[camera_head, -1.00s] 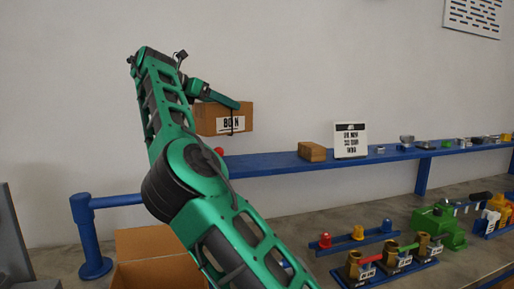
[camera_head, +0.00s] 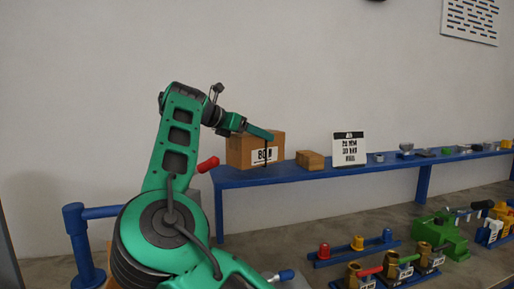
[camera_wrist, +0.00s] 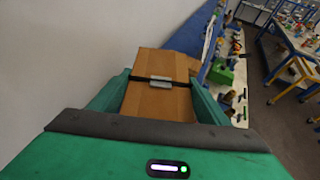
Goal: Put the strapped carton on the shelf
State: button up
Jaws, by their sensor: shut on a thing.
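The strapped carton (camera_head: 240,152) is a brown box with a dark strap and a white printed label. In the head view it is at the left end of the blue shelf (camera_head: 300,171), low over its top; I cannot tell whether it touches. In the wrist view the carton (camera_wrist: 158,103) lies between the two green fingers, its strap and metal clasp showing. My gripper (camera_head: 262,133) is shut on the carton. The far finger is hidden behind the box in the head view.
A smaller brown box (camera_head: 310,160) stands on the shelf just right of the carton, with a white sign (camera_head: 350,149) beyond it. Small parts line the shelf's right side. Below are a blue rack (camera_head: 352,250) and a green vise (camera_head: 440,230). A plain wall stands behind.

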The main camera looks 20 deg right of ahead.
aim_at(233, 136)
jog(key=shift+a+f, duration=0.1)
jog(key=shift+f, duration=1.5)
jog(key=o, duration=1.8)
jog(key=shift+o, duration=0.2)
jog(key=shift+a, duration=0.1)
jog(key=v, duration=1.1)
jog(key=shift+s+a+r, duration=0.2)
jog(key=shift+s+a, duration=0.05)
jog(key=shift+a, duration=0.15)
